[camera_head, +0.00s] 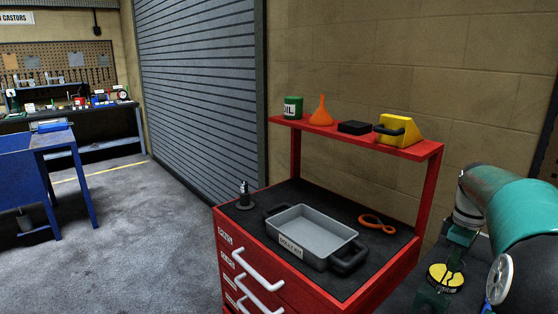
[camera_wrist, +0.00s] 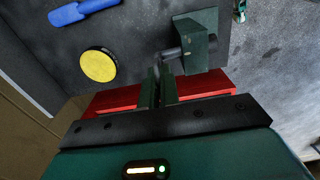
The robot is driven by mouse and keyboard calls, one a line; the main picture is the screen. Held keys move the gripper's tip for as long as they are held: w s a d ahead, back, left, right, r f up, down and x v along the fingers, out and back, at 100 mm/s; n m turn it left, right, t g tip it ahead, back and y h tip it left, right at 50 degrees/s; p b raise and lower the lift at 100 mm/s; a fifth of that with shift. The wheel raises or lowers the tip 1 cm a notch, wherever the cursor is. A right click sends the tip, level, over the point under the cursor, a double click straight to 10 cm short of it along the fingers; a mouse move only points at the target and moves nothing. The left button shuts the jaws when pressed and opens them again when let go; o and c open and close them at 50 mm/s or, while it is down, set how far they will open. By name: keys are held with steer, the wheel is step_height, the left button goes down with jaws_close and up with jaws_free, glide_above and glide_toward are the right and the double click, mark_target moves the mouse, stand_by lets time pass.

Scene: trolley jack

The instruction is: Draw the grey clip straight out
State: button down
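In the wrist view, a grey metal pin-like part (camera_wrist: 172,53) sticks out to the left from a dark green block (camera_wrist: 196,40); it may be the grey clip, but it is too small and dark to be sure. The two fingers of my gripper (camera_wrist: 157,76) are just below its left end, close together with a narrow gap. A thin greyish sliver shows at the fingertips; whether they hold it is unclear. Red metal (camera_wrist: 204,85) shows behind the fingers on both sides. In the head view, my arm at the right edge hides this area.
A yellow disc (camera_wrist: 98,65) and a blue handle (camera_wrist: 84,11) are left of the block. A red trolley (camera_head: 340,290) bears a grey tray (camera_head: 300,228), an orange-handled tool (camera_head: 377,223) and an upper shelf of items. A blue cart (camera_head: 20,180) stands left; the floor between is clear.

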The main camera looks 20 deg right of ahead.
steer(key=shift+r, duration=0.5)
steer(key=shift+r, duration=2.5)
steer(key=shift+s, duration=0.1)
